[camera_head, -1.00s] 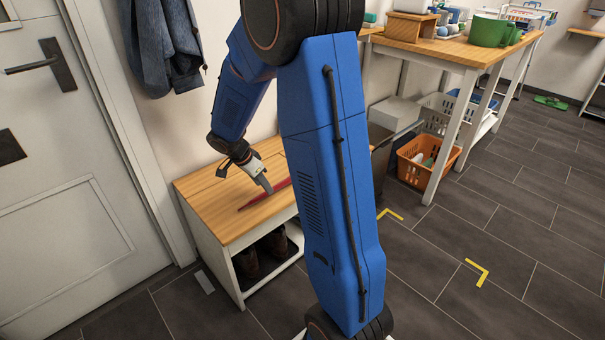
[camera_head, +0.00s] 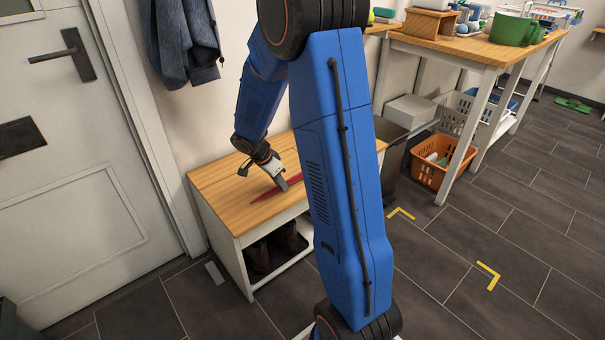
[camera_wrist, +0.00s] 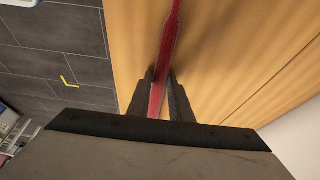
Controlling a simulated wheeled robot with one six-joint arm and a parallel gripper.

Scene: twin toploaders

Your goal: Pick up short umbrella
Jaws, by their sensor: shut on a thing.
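The short umbrella (camera_head: 265,195) is a slim red thing lying along the wooden top of the bench (camera_head: 222,190); part of it is hidden behind my blue arm in the head view. My gripper (camera_head: 284,187) is down at the bench top, on the umbrella. In the wrist view the red umbrella (camera_wrist: 171,38) runs between the two dark fingers of my gripper (camera_wrist: 162,92), which are shut on it. I cannot tell whether the umbrella is clear of the wood.
Boots (camera_head: 287,238) stand under the bench. A white door (camera_head: 75,170) is at left, and a blue jacket (camera_head: 185,45) hangs above the bench. An orange basket (camera_head: 432,162) sits under the table at right. The floor at right is open, with yellow corner marks (camera_head: 488,276).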

